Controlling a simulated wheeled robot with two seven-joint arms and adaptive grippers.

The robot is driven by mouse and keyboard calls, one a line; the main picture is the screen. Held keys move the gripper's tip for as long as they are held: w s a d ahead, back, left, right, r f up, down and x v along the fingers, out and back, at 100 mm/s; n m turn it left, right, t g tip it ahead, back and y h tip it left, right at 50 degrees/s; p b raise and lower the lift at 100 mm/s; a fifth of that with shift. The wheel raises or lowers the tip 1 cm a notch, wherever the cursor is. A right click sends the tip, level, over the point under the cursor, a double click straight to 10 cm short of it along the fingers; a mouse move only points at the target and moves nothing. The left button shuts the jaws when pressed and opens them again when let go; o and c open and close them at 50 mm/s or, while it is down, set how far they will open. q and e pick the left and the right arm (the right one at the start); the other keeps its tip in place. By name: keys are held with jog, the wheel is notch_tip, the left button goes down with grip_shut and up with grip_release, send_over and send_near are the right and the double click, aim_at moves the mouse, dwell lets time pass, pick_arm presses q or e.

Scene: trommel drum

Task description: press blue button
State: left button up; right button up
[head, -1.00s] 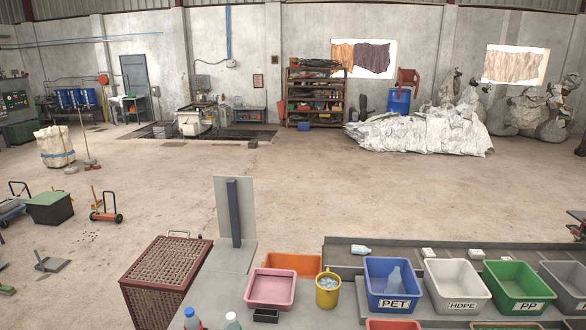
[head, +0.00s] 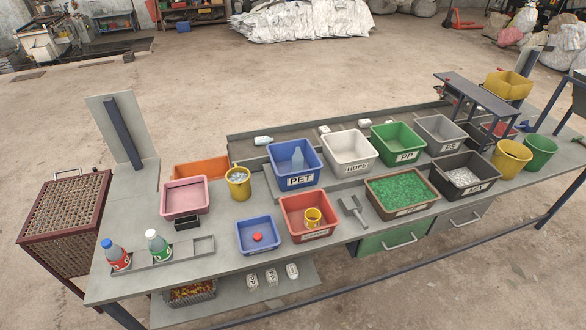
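I cannot make out a blue button in the head view. A small blue tray (head: 243,246) at the front of the grey workbench (head: 226,268) holds a red round thing (head: 257,237); I cannot tell whether it is a cap or a button. A larger blue bin labelled PET (head: 301,181) stands behind it with a clear bottle inside. Neither of my grippers shows in the view.
White HDPE (head: 359,166), green PP (head: 408,157) and grey PS bins line the bench, with filled bins in front. Two bottles (head: 115,253) stand front left beside a pink tray (head: 186,198). Open floor lies behind.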

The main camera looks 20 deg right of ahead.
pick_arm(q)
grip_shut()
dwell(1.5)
